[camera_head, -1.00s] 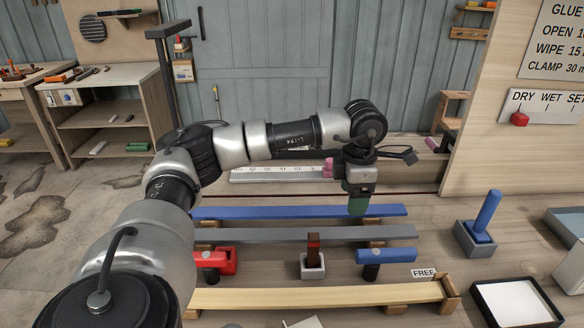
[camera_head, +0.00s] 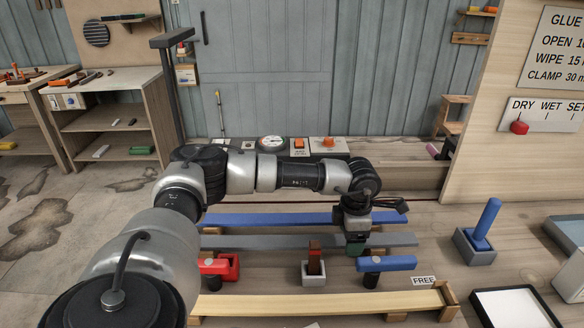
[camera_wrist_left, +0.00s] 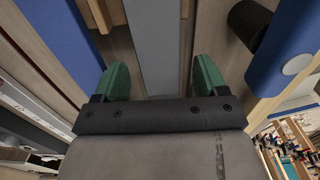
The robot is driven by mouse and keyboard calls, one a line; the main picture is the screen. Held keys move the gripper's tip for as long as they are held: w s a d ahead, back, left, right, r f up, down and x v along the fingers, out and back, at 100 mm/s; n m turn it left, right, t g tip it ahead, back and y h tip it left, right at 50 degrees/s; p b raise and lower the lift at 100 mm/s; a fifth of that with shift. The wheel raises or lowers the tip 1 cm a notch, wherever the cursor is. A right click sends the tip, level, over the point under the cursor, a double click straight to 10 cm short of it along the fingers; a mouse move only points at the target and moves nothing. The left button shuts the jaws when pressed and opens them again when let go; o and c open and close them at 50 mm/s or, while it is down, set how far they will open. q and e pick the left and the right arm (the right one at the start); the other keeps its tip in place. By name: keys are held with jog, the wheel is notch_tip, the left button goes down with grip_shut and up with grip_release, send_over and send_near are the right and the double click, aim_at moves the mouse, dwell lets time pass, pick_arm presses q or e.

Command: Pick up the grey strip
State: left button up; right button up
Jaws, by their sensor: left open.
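The grey strip (camera_head: 285,241) lies across wooden supports on the bench, between the blue strip (camera_head: 270,219) behind it and the pale wood strip (camera_head: 320,303) in front. My left gripper (camera_head: 355,249) is over the right part of the grey strip, pointing down. In the left wrist view the green fingertips (camera_wrist_left: 163,80) are open, one on each side of the grey strip (camera_wrist_left: 155,45). My right gripper does not show.
A red clamp (camera_head: 229,266), a brush in a grey holder (camera_head: 314,268) and a blue clamp (camera_head: 388,263) stand just in front of the grey strip. A blue-handled tool (camera_head: 486,220) stands to the right, near a white tray (camera_head: 513,308).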

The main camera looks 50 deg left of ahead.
pick_arm(q)
jog(key=shift+c, duration=0.3)
jog(key=c, duration=1.1)
jog(key=shift+o, duration=0.2)
jog(key=shift+r, duration=0.15)
